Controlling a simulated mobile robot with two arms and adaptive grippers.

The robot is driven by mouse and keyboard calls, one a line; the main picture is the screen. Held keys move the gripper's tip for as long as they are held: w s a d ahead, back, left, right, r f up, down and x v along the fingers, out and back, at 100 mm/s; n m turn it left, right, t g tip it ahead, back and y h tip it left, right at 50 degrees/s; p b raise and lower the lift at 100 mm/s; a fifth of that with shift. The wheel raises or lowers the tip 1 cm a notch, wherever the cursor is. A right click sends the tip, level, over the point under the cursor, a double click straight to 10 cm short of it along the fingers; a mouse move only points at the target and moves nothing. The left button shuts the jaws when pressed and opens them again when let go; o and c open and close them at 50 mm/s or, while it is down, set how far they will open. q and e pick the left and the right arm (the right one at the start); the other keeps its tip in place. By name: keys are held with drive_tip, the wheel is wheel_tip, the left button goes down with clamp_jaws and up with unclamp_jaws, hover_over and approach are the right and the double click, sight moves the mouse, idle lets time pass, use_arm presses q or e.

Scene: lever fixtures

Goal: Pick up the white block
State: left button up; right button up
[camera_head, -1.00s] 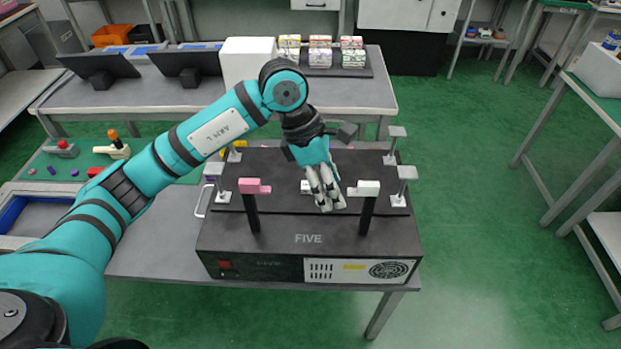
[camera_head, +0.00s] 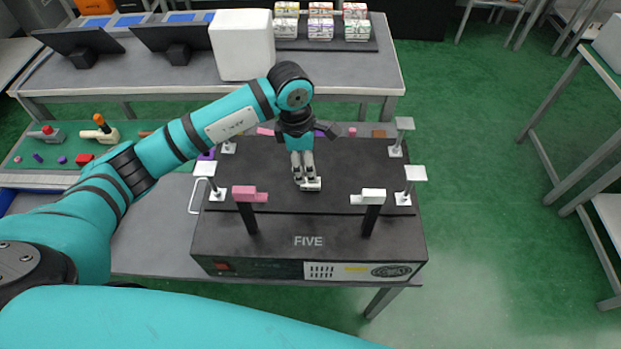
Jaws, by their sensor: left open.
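A small white block (camera_head: 312,185) lies on the black top of the box marked FIVE (camera_head: 310,225), near its middle. My left gripper (camera_head: 304,179) points down at the block, with its fingertips right at it and partly covering it. The gripper is open; I cannot tell whether the fingers touch the block. A larger white piece (camera_head: 373,195) sits on a black post to the right, and a pink piece (camera_head: 245,193) sits on a matching post to the left. My right gripper is not in view.
Metal posts with flat caps (camera_head: 415,173) stand near the box's corners. Small coloured parts lie behind the box. A back table holds a white box (camera_head: 243,45), tilted black panels (camera_head: 178,38) and stacked small packs (camera_head: 321,22).

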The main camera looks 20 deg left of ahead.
use_arm(q)
wheel_tip(320, 180, down, 2)
drive_tip(key=shift+d+f, duration=0.15)
drive_tip(key=shift+w+f+p, duration=0.1)
drive_tip(key=shift+f+p, duration=0.2)
drive_tip(key=shift+p, duration=0.15)
drive_tip(key=f, duration=0.1)
drive_tip(key=f+p, duration=0.1)
drive_tip(key=f, duration=0.1)
drive_tip(key=shift+w+d+f, duration=0.1)
drive_tip(key=shift+w+f, duration=0.2)
drive_tip(key=shift+f, duration=0.4)
drive_tip(key=c, duration=0.7)
clamp_jaws()
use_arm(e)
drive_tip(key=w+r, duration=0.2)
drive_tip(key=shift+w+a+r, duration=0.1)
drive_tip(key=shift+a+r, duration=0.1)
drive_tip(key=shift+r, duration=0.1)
